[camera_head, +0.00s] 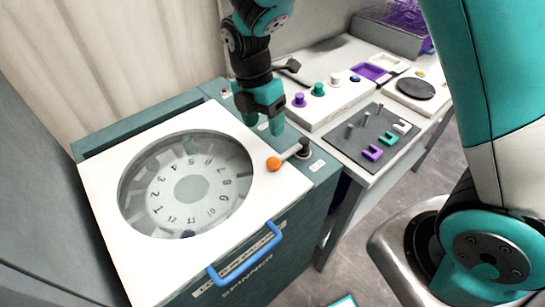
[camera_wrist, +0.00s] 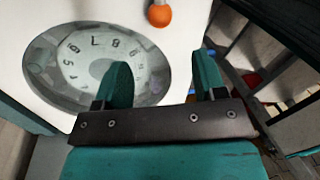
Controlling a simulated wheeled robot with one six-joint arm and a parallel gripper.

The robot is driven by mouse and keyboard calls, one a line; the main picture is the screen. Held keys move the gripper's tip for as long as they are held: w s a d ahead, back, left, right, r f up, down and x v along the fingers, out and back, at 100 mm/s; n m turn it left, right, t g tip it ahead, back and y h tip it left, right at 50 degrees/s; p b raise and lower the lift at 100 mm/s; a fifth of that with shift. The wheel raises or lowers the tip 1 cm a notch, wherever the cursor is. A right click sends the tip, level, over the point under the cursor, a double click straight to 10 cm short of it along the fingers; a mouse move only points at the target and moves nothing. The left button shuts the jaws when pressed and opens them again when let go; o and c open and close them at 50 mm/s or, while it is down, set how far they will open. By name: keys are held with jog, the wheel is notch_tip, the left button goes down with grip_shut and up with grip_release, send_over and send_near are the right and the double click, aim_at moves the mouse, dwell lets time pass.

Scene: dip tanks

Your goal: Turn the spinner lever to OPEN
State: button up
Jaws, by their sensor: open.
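The spinner (camera_head: 100,190) is a dark teal cabinet with a white top and a round clear window (camera_head: 190,190) over a numbered dial. Its lever (camera_head: 289,156) has a dark rod and an orange ball (camera_head: 273,163), and points left from a dark pivot at the right edge of the top. The ball also shows at the top of the wrist view (camera_wrist: 159,16). My gripper (camera_head: 264,125) is open and empty, pointing down behind the lever, apart from it. In the wrist view its two fingers (camera_wrist: 163,68) are spread. The small label by the pivot is unreadable.
A blue handle (camera_head: 245,255) is on the spinner's front. To the right, a table holds a white block with purple and green knobs (camera_head: 318,89), a grey board with pegs and coloured pieces (camera_head: 365,138), and a black disc (camera_head: 416,88). A curtain hangs behind.

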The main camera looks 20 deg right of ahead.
aim_at(271, 158)
jog(key=f, duration=0.3)
jog(key=s+f+p, duration=0.1)
jog(key=f, duration=0.3)
jog(key=s+d+f, duration=0.1)
jog(key=f, duration=0.3)
jog(key=shift+f, duration=0.1)
jog(key=shift+w, duration=0.1)
grip_shut()
